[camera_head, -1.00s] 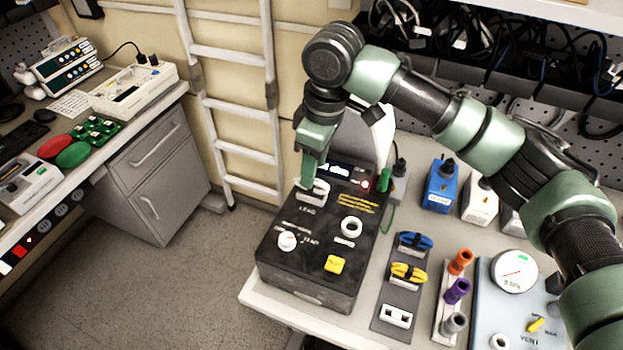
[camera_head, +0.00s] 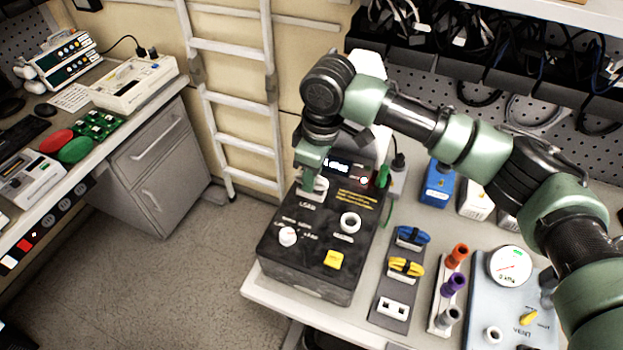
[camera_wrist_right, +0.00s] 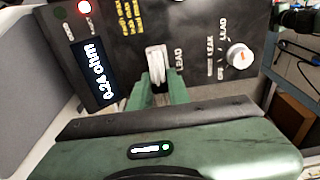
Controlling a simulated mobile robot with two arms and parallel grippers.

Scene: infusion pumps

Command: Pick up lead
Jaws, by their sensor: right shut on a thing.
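A black tester box (camera_head: 310,262) stands on the bench, with a white socket (camera_head: 314,188) marked LEAD on its top panel. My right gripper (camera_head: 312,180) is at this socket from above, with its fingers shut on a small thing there. In the wrist view the white socket (camera_wrist_right: 156,62) shows just beyond the two green fingertips (camera_wrist_right: 160,92), with something dark between them. I cannot tell whether the held lead is seated in the socket or just above it. A blue lead (camera_head: 412,237) and a yellow lead (camera_head: 406,267) sit in a grey rack. My left gripper is not in view.
The grey rack (camera_head: 383,322) has an empty white slot at its front. Orange, purple and grey posts (camera_head: 454,283) and a gauge unit (camera_head: 520,300) stand to the right. Blue and white blocks (camera_head: 438,186) stand behind. The box display (camera_wrist_right: 96,72) reads 0.24 ohm and a red light is lit.

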